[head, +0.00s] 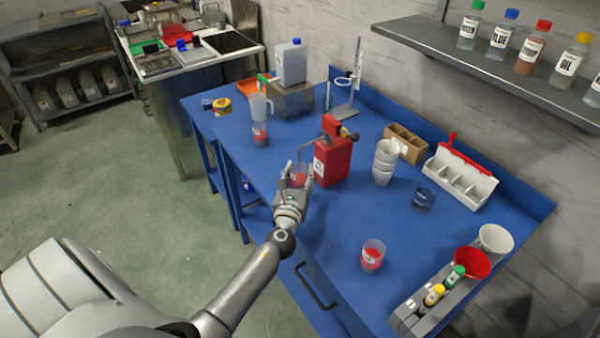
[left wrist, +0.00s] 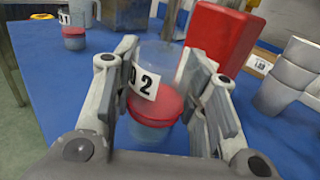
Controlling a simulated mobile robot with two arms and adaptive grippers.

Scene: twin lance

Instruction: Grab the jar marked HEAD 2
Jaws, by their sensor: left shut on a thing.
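In the head view this jar (head: 299,176) is partly hidden by the gripper. My left gripper (head: 299,184) is shut on it, beside the red can. In the left wrist view the fingers (left wrist: 165,105) are on both sides of the jar. My right gripper is in neither view.
A red can (head: 332,160) with a spout stands close to the right of the gripper. Similar jars stand behind (head: 260,134) and at the front (head: 373,256).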

